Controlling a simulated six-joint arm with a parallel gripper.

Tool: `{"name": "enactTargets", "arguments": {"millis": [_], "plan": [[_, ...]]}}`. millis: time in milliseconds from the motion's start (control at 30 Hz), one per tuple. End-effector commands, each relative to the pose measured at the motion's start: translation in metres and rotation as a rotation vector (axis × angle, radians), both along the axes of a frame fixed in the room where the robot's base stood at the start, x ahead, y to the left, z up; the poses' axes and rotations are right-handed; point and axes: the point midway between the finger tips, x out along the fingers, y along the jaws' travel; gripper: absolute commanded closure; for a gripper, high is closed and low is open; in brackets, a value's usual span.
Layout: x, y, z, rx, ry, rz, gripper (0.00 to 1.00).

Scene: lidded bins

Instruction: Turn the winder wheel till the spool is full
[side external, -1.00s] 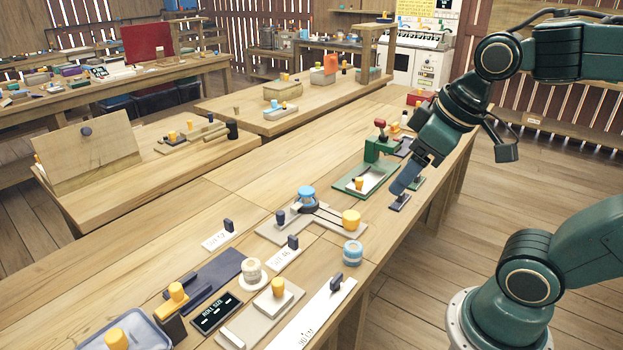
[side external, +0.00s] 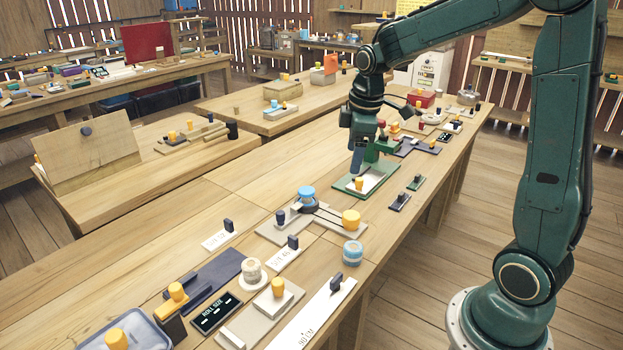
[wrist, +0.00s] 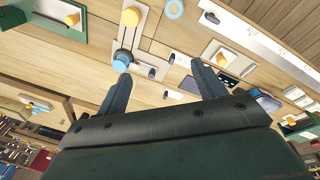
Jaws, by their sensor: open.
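The winder has a pale base plate (side external: 268,234) on the long bench. It carries a blue-topped spool (side external: 306,192) and a yellow knob (side external: 350,219), with a dark band running between them. In the wrist view the yellow knob (wrist: 131,16) is at the top and the blue top (wrist: 122,62) sits below it, left of the space between my fingers. My gripper (side external: 357,162) points down over the green-framed tray, behind the winder and apart from it. In the wrist view my gripper (wrist: 162,84) has its fingers spread and nothing between them. How much is wound is too small to tell.
A blue-and-white roll (side external: 353,253) stands right of the winder near the front edge. White label strips (side external: 219,240) and a dark display (side external: 215,314) lie nearer. Bare wood separates the winder from the tray.

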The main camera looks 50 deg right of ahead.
Motion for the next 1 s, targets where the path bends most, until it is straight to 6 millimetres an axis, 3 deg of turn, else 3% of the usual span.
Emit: {"name": "enactTargets", "arguments": {"millis": [300, 600, 767, 1000], "plan": [[0.034, -0.054, -0.061, 0.002, 0.097, 0.161, 0.31], [0.049, -0.096, -0.118, 0.020, 0.160, 0.299, 0.31], [0.051, -0.106, -0.132, 0.026, 0.172, 0.334, 0.31], [0.051, -0.107, -0.135, 0.026, 0.173, 0.342, 0.31]]}}
